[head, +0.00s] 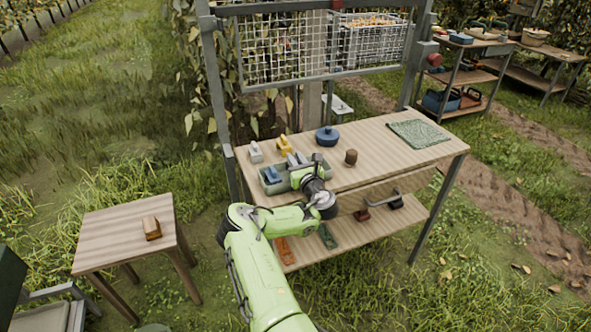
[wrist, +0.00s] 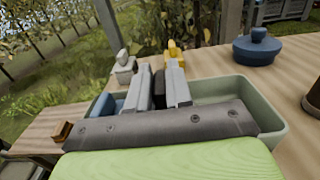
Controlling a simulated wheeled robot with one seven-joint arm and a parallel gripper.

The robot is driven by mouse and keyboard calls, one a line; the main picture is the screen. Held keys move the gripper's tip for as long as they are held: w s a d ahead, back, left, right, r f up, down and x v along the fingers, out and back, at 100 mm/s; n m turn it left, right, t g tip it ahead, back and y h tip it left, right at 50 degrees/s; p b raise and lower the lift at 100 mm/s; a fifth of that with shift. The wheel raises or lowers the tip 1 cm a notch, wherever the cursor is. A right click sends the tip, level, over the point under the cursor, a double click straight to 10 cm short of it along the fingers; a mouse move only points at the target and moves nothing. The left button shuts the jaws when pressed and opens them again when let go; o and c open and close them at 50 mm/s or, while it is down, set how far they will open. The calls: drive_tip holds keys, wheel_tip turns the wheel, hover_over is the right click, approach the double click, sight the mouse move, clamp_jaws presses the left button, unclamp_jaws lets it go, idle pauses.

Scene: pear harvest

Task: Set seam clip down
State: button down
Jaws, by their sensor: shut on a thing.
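My gripper (wrist: 160,78) is over the green-grey tray (wrist: 270,122) on the long wooden table, its two pale grey fingers closed on a narrow dark piece (wrist: 158,88), taken to be the seam clip. Most of that piece is hidden between the fingers, and I cannot tell whether it touches the tray. In the head view my gripper (head: 297,159) hides part of the tray (head: 270,188). A blue piece (head: 272,174) lies in the tray's left end. A pale grey clip-like piece (head: 255,151) and a yellow one (head: 284,143) stand behind the tray.
A blue lidded pot (head: 327,137), a brown cylinder (head: 351,157) and a green mat (head: 418,133) are on the table. The small table (head: 105,245) at left holds one yellow-brown block (head: 152,228) and has free room. A wire mesh panel (head: 290,48) stands behind.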

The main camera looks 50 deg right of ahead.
drive_tip(key=shift+f, duration=0.75)
drive_tip(key=shift+f, duration=0.1)
drive_tip(key=shift+f, duration=0.15)
drive_tip(key=c, duration=1)
unclamp_jaws()
drive_tip(key=shift+c, duration=0.2)
